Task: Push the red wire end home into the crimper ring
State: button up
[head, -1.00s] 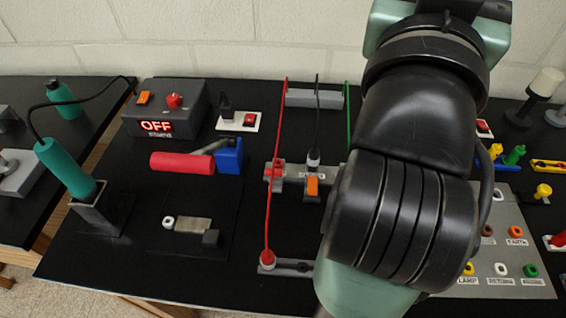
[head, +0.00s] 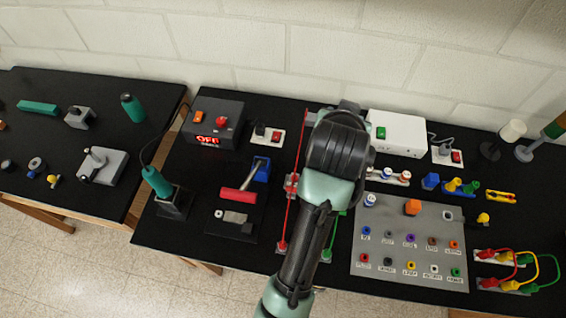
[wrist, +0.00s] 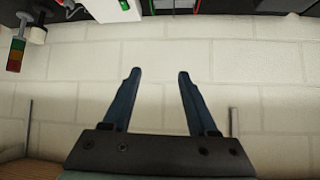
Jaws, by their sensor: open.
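The red wire (head: 295,205) runs along the left side of my arm, from the back of the bench down to a small holder at the front. Its middle passes a grey clamp bar, mostly covered by my arm. The crimper has a red handle (head: 238,195) and a blue block (head: 262,170), left of the wire. In front of it lie a small white ring (head: 219,213) and a metal strip; I cannot tell whether this is the crimper ring. My gripper (wrist: 160,74) is open and empty in the wrist view, facing the wall; my arm hides it in the head view.
A grey box reading OFF (head: 212,120) and a teal tool in a stand (head: 155,182) are at left. A labelled grey socket panel (head: 372,260) fills the right front; a white box (head: 400,131) stands behind it. The pale block wall (wrist: 275,90) fills most of the wrist view.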

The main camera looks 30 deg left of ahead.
jog(key=s+a+f+g, duration=0.1)
jog(key=s+f+g, duration=0.2)
jog(key=s+f, duration=0.3)
jog(key=s+a+f+n+g+h, duration=0.1)
jog(key=s+f+g, duration=0.2)
jog(key=s+f, duration=0.3)
jog(key=s+a+f+n+g, duration=0.1)
jog(key=s+f+g, duration=0.2)
jog(key=s+f, duration=0.4)
notch_tip(320, 180, down, 8)
jog(key=shift+a+r+g+h, duration=0.1)
jog(key=shift+r+g+h, duration=0.2)
jog(key=shift+g, duration=0.1)
jog(key=shift+f, duration=0.1)
notch_tip(320, 180, down, 9)
jog(key=b, duration=0.7)
jog(key=shift+w+b, duration=0.1)
jog(key=shift+b, duration=0.25)
jog(key=shift+p, duration=0.45)
grip_shut()
